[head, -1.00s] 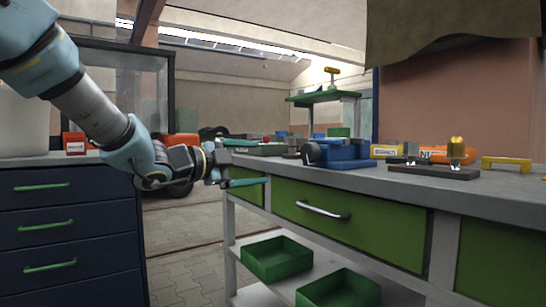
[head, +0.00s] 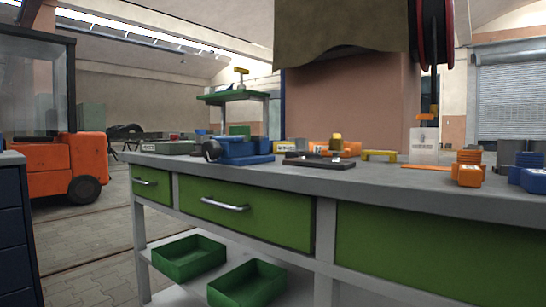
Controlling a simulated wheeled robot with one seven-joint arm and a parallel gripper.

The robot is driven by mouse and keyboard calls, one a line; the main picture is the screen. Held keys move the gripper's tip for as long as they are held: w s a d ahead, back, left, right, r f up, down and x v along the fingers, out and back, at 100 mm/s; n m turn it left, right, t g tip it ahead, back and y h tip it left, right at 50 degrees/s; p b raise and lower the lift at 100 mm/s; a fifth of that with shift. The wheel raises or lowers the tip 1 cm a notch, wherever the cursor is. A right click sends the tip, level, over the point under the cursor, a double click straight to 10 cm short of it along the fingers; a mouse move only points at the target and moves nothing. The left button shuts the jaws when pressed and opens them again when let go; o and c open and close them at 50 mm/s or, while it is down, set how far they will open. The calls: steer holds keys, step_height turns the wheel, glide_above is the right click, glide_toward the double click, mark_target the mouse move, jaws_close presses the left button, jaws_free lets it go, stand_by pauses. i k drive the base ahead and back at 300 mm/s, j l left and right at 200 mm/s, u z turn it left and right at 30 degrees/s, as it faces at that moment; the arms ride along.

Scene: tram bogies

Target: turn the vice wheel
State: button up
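A blue vice (head: 245,150) stands on the grey top of the workbench (head: 390,176), towards its left end. A dark round wheel (head: 211,150) is on the vice's left side, close to the front edge of the bench. My gripper and arm are outside this view, so I cannot see what state the gripper is in. Nothing visibly touches the vice wheel.
Orange and blue parts (head: 467,171) stand farther right. Green bins (head: 190,258) sit on the lower shelf. An orange forklift (head: 66,165) stands left, across open floor.

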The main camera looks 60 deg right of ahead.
mark_target(212, 150)
steer(key=z, duration=1.6)
